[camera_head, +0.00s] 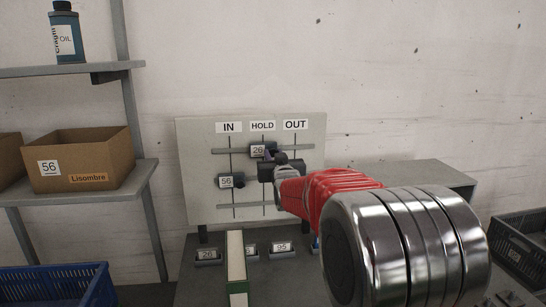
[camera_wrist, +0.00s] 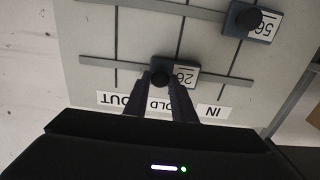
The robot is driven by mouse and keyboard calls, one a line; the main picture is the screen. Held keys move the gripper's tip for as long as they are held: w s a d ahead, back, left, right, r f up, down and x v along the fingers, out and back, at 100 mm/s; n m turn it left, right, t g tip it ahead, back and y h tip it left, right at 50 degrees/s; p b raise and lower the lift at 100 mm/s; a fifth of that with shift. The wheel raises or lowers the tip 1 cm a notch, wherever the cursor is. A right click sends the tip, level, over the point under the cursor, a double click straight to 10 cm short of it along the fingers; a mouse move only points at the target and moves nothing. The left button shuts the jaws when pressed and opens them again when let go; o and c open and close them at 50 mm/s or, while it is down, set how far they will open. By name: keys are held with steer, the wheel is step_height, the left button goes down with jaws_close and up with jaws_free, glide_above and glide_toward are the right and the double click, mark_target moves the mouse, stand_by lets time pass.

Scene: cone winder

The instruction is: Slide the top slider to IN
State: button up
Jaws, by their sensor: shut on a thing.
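The top slider, labelled 26 (camera_head: 258,151), sits on the top rail of the upright panel (camera_head: 193,165), at the HOLD line. It also shows upside down in the wrist view (camera_wrist: 187,74), on the HOLD line between IN and OUT. My gripper (camera_head: 272,157) reaches in from the right and is shut on this slider's dark knob. In the wrist view its two fingers (camera_wrist: 160,82) stand on either side of the knob. The IN sign (camera_head: 229,127) is at the panel's upper left, and the OUT sign (camera_head: 295,124) at the upper right. My gripper hides part of the panel.
The slider labelled 56 (camera_head: 229,181) is on the middle rail at the IN line. The top rail between slider 26 and the IN line looks clear. Labelled parts and a green-and-white block (camera_head: 236,258) are on the surface below. A shelf with a cardboard box (camera_head: 84,158) stands left.

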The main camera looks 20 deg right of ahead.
jaws_close()
steer(key=shift+a, duration=0.1)
steer(key=a, duration=0.3)
steer(key=w+a, duration=0.1)
steer(key=a, duration=0.3)
steer(key=w+a, duration=0.1)
steer(key=a, duration=0.3)
steer(key=shift+w, duration=0.1)
steer(key=shift+o, duration=1.7)
jaws_free()
steer(key=shift+a, duration=0.15)
steer(key=shift+o, duration=1.2)
